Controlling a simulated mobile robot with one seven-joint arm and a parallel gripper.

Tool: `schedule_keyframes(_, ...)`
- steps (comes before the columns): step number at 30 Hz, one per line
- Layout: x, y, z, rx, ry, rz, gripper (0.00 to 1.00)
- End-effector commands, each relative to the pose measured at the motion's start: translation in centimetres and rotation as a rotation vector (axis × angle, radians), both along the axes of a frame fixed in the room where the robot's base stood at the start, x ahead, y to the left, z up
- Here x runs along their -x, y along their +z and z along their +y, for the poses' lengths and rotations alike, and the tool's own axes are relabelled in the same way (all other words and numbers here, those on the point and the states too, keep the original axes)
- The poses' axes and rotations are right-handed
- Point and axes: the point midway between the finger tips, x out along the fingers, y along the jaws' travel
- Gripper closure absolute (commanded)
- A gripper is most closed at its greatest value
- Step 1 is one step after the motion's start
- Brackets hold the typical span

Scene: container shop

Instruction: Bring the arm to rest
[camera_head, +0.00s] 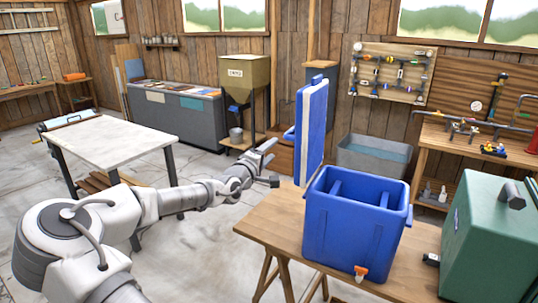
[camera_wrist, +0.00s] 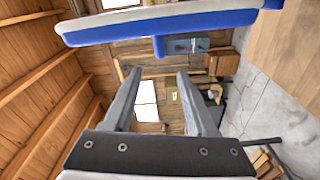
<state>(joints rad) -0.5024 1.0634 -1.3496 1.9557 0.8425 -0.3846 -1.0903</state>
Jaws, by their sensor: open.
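My arm reaches from the lower left, and my gripper (camera_head: 269,165) is in the air at the left edge of the wooden table. Its two fingers are apart with nothing between them, as the wrist view also shows (camera_wrist: 158,76). A blue cooler box (camera_head: 355,230) stands on the table, open at the top, with an orange spigot low on its front. Its blue and white lid (camera_head: 312,130) stands upright at the box's left side, just right of my gripper. The lid crosses the top of the wrist view (camera_wrist: 160,26), apart from the fingers.
The wooden table (camera_head: 262,229) also holds a green case (camera_head: 490,240) at its right. A white-topped table (camera_head: 110,138) stands behind my arm at the left. A grey tub (camera_head: 372,158) and a hopper stand (camera_head: 246,85) are farther back. Bare concrete floor lies between the tables.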

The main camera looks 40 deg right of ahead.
Motion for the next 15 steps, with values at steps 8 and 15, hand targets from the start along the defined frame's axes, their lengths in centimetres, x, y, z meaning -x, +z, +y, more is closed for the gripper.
schedule_keyframes(8, 0.32, -0.01, 0.66, 0.000, -0.001, 0.000, 0.43)
schedule_keyframes(15, 0.29, -0.02, 0.64, 0.000, -0.001, 0.000, 0.43)
